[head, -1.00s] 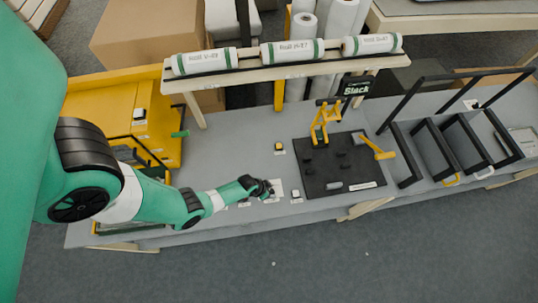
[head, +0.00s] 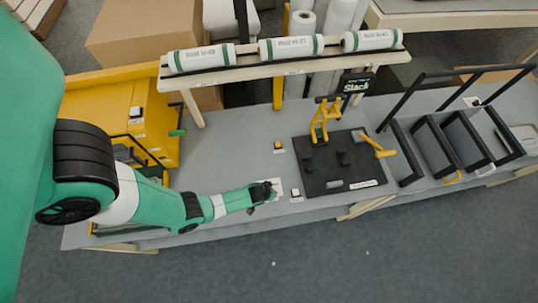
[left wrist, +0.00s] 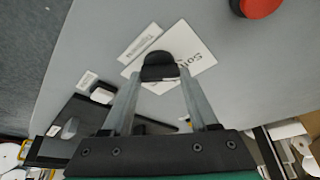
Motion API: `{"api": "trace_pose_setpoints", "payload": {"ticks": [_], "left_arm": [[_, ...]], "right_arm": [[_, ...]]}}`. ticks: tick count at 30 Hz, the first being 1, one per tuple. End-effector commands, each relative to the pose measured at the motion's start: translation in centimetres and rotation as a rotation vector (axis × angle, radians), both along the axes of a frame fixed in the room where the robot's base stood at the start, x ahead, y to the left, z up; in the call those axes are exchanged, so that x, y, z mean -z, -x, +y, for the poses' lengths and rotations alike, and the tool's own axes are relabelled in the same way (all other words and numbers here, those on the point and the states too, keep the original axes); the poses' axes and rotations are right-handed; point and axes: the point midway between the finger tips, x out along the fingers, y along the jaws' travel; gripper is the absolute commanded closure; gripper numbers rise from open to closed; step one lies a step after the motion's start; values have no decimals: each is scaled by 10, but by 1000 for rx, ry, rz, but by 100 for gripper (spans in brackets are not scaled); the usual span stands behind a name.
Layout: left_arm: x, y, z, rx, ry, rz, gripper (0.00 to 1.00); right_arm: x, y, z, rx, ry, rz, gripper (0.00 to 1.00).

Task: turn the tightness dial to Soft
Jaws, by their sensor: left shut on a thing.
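My left gripper (head: 270,190) is low over the front of the grey bench, at the tightness dial's card. In the left wrist view my left gripper (left wrist: 160,80) has its two fingers closed on the black tightness dial (left wrist: 159,62). The dial sits on a white card (left wrist: 197,58) with "Soft" printed to its right; other print is covered by the dial. A smaller label (left wrist: 139,42) reading "Tightness" lies beside it. The dial's pointer direction is not clear. A black sign (head: 356,87) reads "Slack". My right gripper is not in view.
A black board (head: 345,180) with a yellow stand (head: 322,120) lies right of the gripper. A red button (left wrist: 260,6) is near the dial. Labelled rolls (head: 290,48) rest on a rack behind. Black-framed dividers (head: 440,150) stand at right.

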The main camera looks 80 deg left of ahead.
Motion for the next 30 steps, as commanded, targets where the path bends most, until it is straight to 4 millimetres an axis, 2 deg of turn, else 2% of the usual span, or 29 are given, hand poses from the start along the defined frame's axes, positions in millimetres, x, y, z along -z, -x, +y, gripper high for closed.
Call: {"api": "trace_pose_setpoints", "payload": {"ticks": [8, 9, 13, 23, 26, 30], "left_arm": [[0, 1, 0, -4, 2, 1, 96], [0, 1, 0, -4, 2, 1, 35], [0, 1, 0, -3, 2, 0, 11], [-2, 1, -1, -2, 1, 0, 10], [-14, 4, -4, -1, 2, 0, 10], [-43, 11, -12, 0, 2, -2, 10]], "right_arm": [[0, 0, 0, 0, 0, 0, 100], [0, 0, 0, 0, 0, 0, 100], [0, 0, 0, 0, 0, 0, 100], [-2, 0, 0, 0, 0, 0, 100], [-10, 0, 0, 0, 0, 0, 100], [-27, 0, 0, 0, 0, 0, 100]]}}
